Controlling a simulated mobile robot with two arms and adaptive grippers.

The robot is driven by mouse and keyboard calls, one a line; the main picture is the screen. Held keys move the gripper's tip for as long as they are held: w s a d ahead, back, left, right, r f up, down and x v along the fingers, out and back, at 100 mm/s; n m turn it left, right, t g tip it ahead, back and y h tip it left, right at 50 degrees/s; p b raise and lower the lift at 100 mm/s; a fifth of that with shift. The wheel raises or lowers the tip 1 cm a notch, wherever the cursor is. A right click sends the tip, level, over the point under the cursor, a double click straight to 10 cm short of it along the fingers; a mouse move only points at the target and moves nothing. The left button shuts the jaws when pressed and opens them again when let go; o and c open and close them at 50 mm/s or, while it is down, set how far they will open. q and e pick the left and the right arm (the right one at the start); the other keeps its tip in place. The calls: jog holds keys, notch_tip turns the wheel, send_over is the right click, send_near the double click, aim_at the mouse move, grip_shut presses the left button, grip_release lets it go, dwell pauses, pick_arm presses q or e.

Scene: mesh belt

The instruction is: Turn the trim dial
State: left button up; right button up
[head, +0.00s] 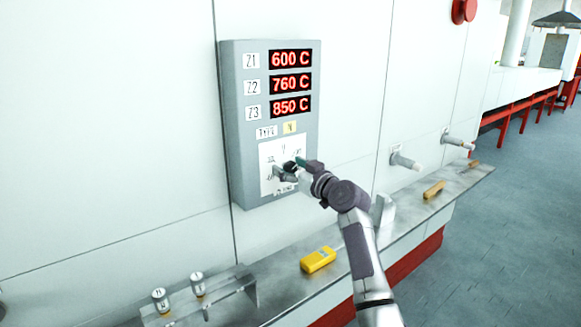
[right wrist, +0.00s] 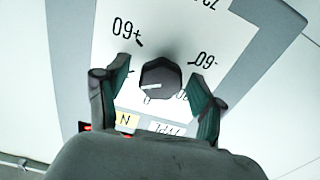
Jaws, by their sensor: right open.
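The trim dial (right wrist: 160,78) is a dark, many-sided knob on a white scale plate (right wrist: 185,22), seen upside down in the right wrist view. Its pale pointer line points to the left and slightly down there. The marks +60, -60 and 0 are readable. My right gripper (right wrist: 159,80) is open, with one green-padded finger on each side of the dial and a gap on both sides. In the head view my right gripper (head: 297,169) is at the lower part of the grey panel (head: 232,130) and largely covers the dial. My left gripper is in neither view.
The panel's red displays (head: 290,83) read 600, 760 and 850 C. Below runs a metal ledge (head: 283,284) with a yellow device (head: 318,260), a wooden-coloured block (head: 433,190) and a rack (head: 240,277) with two labelled cylinders. Pipe stubs (head: 405,161) stick out from the wall to the right.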

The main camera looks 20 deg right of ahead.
jog(key=c, duration=1.2)
jog(key=shift+o, duration=0.2)
jog(key=shift+m, duration=0.4)
jog(key=m+p, duration=0.1)
jog(key=m, duration=0.3)
jog(key=shift+d+m, duration=0.1)
jog(key=shift+m, duration=0.3)
jog(key=m+p, duration=0.1)
jog(key=m, duration=0.2)
jog(key=shift+p, duration=0.4)
jog(key=shift+f+m+p, duration=0.1)
jog(key=shift+m+p, duration=0.5)
jog(key=shift+m, duration=1)
